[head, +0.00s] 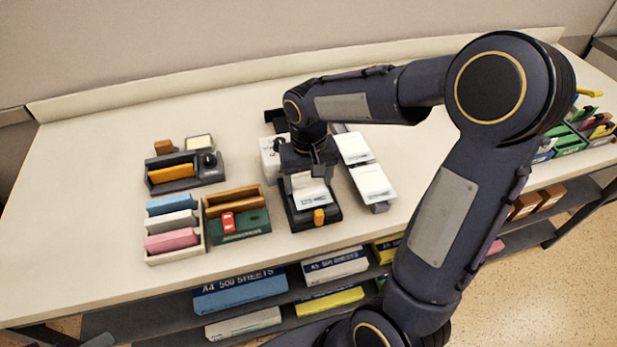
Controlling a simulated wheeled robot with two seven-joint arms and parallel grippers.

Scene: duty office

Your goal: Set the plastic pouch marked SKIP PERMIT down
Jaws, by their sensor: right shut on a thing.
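My right gripper (316,172) points down over the middle of the desk and is shut on a white plastic pouch (311,192). Some dark marks show on the pouch, too small to read. The pouch is over a dark device (297,217) with an orange tab (319,216) at its front. I cannot tell whether the pouch touches the device. The gripper and wrist hide the pouch's far end. My left gripper is not in view.
White stacks (371,181) lie close right of the device. To the left are a green box (240,226), a tray of coloured blocks (174,255) and a dark organiser (186,183). Green trays (569,141) stand at the far right. The desk's left part (90,190) is clear.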

